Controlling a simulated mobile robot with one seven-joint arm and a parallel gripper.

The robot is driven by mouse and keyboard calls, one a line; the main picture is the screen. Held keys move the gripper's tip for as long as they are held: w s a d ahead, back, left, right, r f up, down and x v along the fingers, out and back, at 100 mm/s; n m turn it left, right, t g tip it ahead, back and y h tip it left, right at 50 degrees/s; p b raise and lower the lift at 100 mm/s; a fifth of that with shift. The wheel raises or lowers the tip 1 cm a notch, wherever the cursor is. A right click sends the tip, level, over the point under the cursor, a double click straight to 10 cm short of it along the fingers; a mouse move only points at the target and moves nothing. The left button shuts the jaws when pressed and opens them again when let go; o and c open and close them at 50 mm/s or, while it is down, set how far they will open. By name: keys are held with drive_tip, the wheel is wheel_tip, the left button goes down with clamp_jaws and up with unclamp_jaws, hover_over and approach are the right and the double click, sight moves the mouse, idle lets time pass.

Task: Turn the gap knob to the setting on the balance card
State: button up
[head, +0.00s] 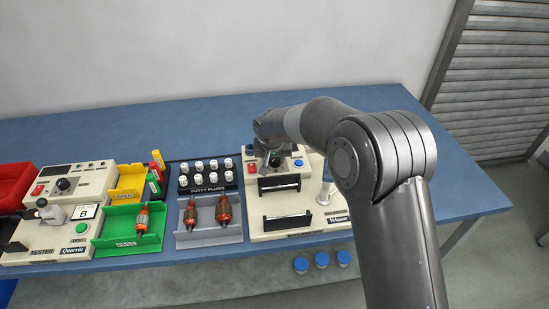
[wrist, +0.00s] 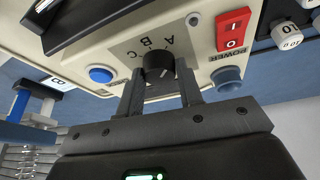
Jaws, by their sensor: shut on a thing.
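The gap knob (wrist: 158,62) is a small black knob on the cream panel of the Velquar machine (head: 255,222), with the letters A, B and C printed in an arc beside it. My gripper (wrist: 160,84) is shut on the knob, one finger on each side. Which letter the knob's pointer faces is not clear. In the head view my gripper (head: 268,152) is over the back of this machine and largely hides the knob. A white card (head: 84,212) marked B stands on the Quorvin tester (head: 45,250) at the left.
A red power switch (wrist: 233,30) and a blue button (wrist: 101,74) flank the knob. A rack of white putty plugs (head: 205,190), a grey tray (head: 208,238) with armatures, and green (head: 105,245) and yellow (head: 128,193) bins stand to the left. The table behind is clear.

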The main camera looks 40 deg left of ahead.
drive_tip(key=shift+w, duration=0.1)
drive_tip(key=n, duration=0.2)
drive_tip(key=n+g+y, duration=0.1)
drive_tip(key=n, duration=0.1)
drive_tip(key=shift+w+d, duration=0.1)
drive_tip(key=shift+d, duration=0.1)
drive_tip(key=shift+w+n+g+y, duration=0.1)
drive_tip(key=shift+n+g+y, duration=0.25)
drive_tip(key=shift+n, duration=0.75)
drive_tip(key=shift+n+g+y, duration=0.25)
drive_tip(key=shift+n+g, duration=0.1)
drive_tip(key=shift+n, duration=0.75)
drive_tip(key=o, duration=1)
drive_tip(key=shift+c, duration=0.2)
drive_tip(key=shift+r, duration=0.1)
drive_tip(key=v, duration=1)
drive_tip(key=shift+r, duration=0.3)
